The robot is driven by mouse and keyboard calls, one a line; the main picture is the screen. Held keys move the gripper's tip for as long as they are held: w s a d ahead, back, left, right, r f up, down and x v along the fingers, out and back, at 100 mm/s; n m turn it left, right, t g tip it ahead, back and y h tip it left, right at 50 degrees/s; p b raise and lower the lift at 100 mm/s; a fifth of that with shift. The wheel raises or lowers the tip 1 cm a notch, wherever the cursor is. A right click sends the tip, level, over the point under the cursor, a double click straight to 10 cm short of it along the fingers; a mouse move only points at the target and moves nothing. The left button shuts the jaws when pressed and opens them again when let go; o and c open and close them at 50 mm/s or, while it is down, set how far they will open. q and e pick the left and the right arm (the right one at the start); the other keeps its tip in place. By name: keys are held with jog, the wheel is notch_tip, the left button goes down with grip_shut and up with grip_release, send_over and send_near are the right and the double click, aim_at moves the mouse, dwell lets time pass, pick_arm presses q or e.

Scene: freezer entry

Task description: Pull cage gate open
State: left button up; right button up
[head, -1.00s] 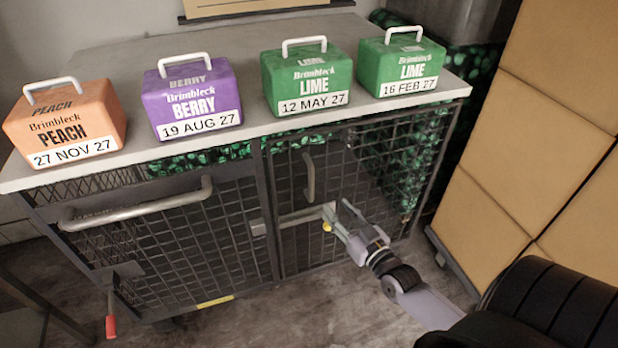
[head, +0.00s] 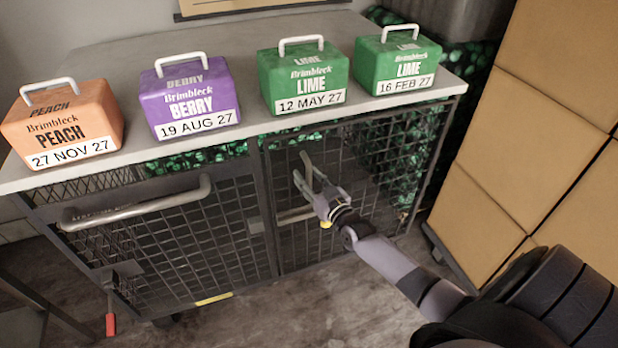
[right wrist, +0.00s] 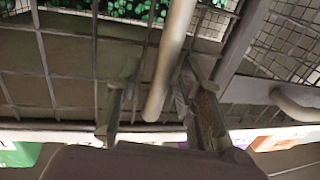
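The mesh cage gate (head: 269,200) is the right-hand panel under the counter and looks shut in its frame. Its upright bar handle (head: 306,163) is at the gate's left side. My right gripper (head: 311,183) is at this handle, fingers pointing up toward it. In the right wrist view the handle (right wrist: 172,55) runs between the two open fingers (right wrist: 152,98), closer to the right one; whether it touches is unclear. A horizontal latch bar (head: 295,215) is just below the gripper. My left gripper is not in view.
Orange (head: 62,125), purple (head: 190,98) and two green boxes stand on the counter (head: 225,140). The left panel has a long horizontal handle (head: 135,206) and a red-ended lever (head: 110,323). Tan boxes (head: 540,80) stand at right. Floor in front is clear.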

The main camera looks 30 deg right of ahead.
grip_shut()
dwell(0.3)
dwell(0.5)
